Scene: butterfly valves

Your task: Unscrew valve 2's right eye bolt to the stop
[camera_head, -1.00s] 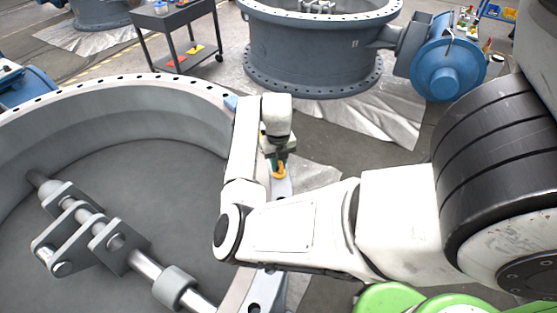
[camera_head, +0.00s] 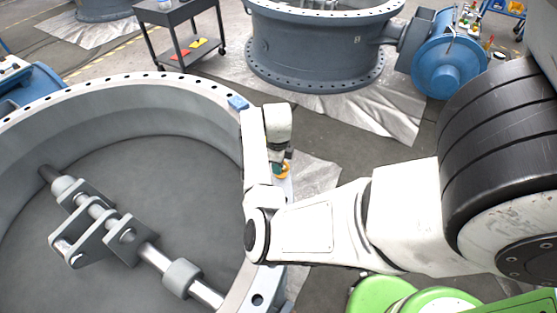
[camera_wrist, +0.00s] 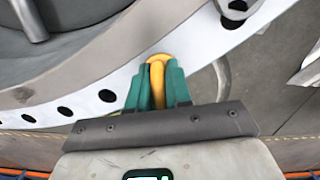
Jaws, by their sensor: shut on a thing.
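The yellow eye bolt (camera_wrist: 158,66) stands at the valve's pale flange in the wrist view, its ring between my gripper's green fingertips. My gripper (camera_wrist: 158,88) is shut on the ring. In the head view the yellow eye bolt (camera_head: 283,171) shows just below my gripper (camera_head: 280,166), at the right side of the near valve (camera_head: 190,92). The fingers hide part of the bolt, and its thread is not visible.
A shaft with brackets (camera_head: 122,232) crosses the near valve's bowl. Another valve (camera_head: 318,48) with a blue actuator (camera_head: 446,70) stands behind, beside a tool cart (camera_head: 180,28).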

